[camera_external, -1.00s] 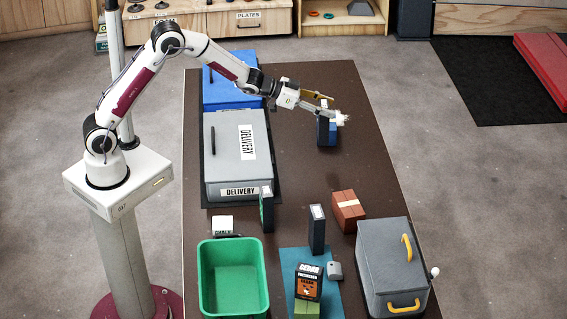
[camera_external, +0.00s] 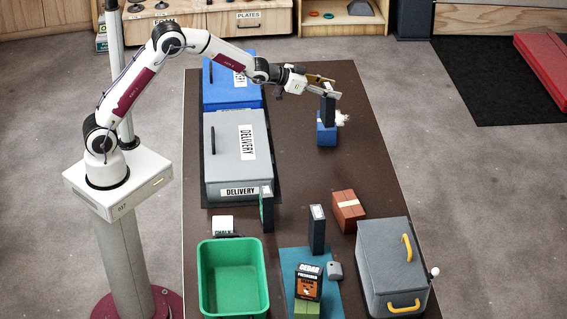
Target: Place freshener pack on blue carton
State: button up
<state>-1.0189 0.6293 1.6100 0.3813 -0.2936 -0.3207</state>
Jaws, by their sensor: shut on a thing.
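My gripper (camera_external: 328,88) is shut on the top of a dark upright pack (camera_external: 328,110), whose front label I cannot read. The pack's lower end overlaps the blue carton (camera_external: 326,135) in the picture; I cannot tell whether it touches it or is just above it. The blue carton sits on the brown table's far part. Another pack, dark with an orange panel and marked CEDAR FRESHENER (camera_external: 309,281), stands upright near the table's front, on a green carton (camera_external: 306,309).
A white fuzzy thing (camera_external: 342,119) is beside the blue carton. Blue and grey delivery boxes (camera_external: 222,133) line the left. Thin dark packs (camera_external: 317,232), a brown carton (camera_external: 348,212), a green bin (camera_external: 231,250) and a grey chest (camera_external: 385,262) stand nearer. The right middle table is clear.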

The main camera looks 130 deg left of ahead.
jog(key=s+a+r+n+g+y, duration=0.2)
jog(key=s+a+r+n+g, duration=0.1)
jog(key=s+a, duration=0.3)
jog(key=shift+a+r+n+g, duration=0.35)
jog(key=shift+a+r, duration=0.25)
jog(key=shift+a, duration=0.45)
dwell(0.3)
jog(key=shift+s+a+r, duration=0.2)
jog(key=shift+a, duration=0.05)
jog(key=shift+w+d+f+t, duration=0.15)
jog(key=shift+w+f+t, duration=0.05)
jog(key=shift+t, duration=0.25)
dwell(0.9)
jog(key=shift+f, duration=0.15)
jog(key=shift+f, duration=3)
